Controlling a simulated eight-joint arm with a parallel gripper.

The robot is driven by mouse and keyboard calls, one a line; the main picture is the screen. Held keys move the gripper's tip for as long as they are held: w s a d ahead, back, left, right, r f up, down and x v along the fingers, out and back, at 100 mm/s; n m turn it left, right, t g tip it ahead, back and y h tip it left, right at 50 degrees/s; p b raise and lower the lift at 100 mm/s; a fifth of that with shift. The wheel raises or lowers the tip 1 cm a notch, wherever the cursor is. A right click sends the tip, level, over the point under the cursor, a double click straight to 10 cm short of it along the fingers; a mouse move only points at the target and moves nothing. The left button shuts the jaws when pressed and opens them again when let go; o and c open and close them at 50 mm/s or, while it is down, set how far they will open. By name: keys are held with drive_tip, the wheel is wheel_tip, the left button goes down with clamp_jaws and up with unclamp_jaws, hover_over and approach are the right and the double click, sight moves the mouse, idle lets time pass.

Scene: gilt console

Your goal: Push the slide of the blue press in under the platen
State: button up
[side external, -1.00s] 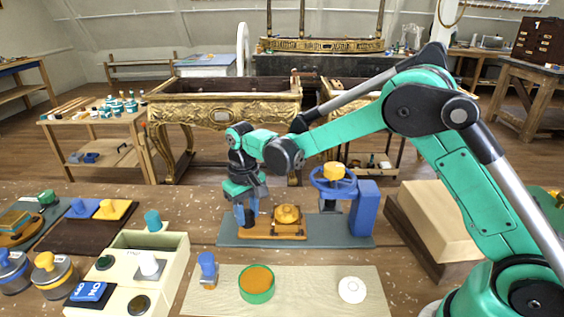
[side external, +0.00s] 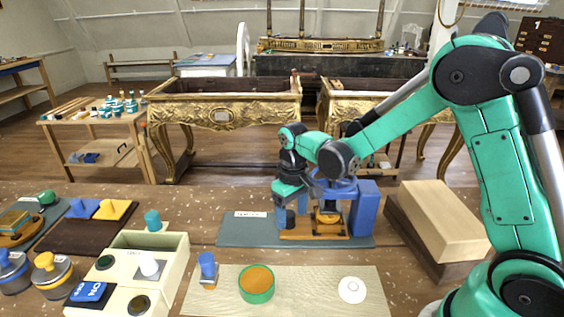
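The blue press (side external: 364,210) stands on a grey-blue base plate (side external: 240,235). Its handwheel and platen are largely hidden behind my arm. The orange-brown slide (side external: 300,236) lies on the base plate, with its right part in under the press head. The round yellow piece on the slide (side external: 328,217) shows beneath the platen area. My gripper (side external: 290,215) points down at the left end of the slide, by a dark upright part there. I cannot tell whether its fingers are closed on that part or only against it.
A pale block on a brown base (side external: 440,225) stands to the right. In front lies a pale board (side external: 315,300) with a green-rimmed disc (side external: 257,284) and a white disc (side external: 352,290). A cream control box (side external: 172,265) stands at the left front.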

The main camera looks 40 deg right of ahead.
drive_tip(key=shift+r, duration=0.1)
drive_tip(key=shift+r, duration=2.7)
drive_tip(key=shift+s+r, duration=0.1)
drive_tip(key=shift+r, duration=0.15)
drive_tip(key=s+a+r+t, duration=0.2)
drive_tip(key=s+r+t, duration=0.3)
drive_tip(key=s+t, duration=0.2)
drive_tip(key=shift+s, duration=0.85)
